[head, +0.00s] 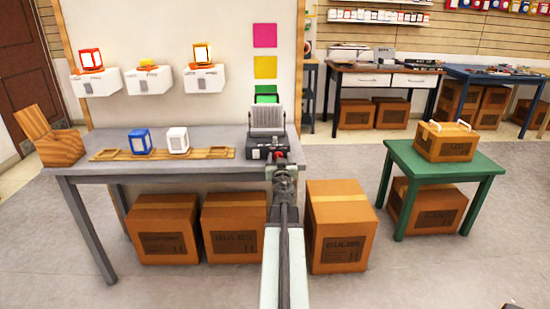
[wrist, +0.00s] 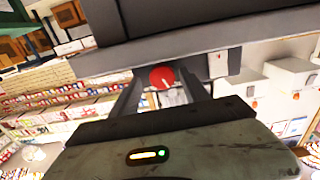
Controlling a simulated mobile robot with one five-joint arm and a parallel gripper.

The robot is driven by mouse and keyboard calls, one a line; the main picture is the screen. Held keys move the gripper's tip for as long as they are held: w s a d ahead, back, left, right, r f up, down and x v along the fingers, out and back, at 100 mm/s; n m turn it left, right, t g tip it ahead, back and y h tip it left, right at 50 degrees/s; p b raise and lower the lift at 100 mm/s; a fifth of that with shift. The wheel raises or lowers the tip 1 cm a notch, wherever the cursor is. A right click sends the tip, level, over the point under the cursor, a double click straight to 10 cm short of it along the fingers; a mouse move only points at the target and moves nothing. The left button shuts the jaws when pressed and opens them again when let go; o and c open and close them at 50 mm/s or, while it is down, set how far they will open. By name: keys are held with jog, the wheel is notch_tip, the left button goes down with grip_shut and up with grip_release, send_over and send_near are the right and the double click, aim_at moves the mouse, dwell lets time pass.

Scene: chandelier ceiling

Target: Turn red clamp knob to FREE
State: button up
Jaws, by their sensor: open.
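The red clamp knob (wrist: 162,77) is round with a short white pointer line. It sits on the front of a dark clamp device (head: 267,146) at the right end of the grey table. In the head view the red knob (head: 278,154) is small, just ahead of my gripper (head: 283,170). In the wrist view my gripper (wrist: 164,88) is open, one finger on each side of the knob. I cannot tell whether the fingers touch it. No FREE mark is readable.
Boxes (head: 340,225) stand beneath and beside my arm. A green table (head: 445,170) with a carton is at right.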

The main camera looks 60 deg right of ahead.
jog(key=shift+w, duration=0.25)
grip_shut()
jog(key=n, duration=0.4)
jog(key=shift+w+n, duration=0.15)
jog(key=shift+n, duration=0.15)
grip_release()
jog(key=shift+a, duration=0.2)
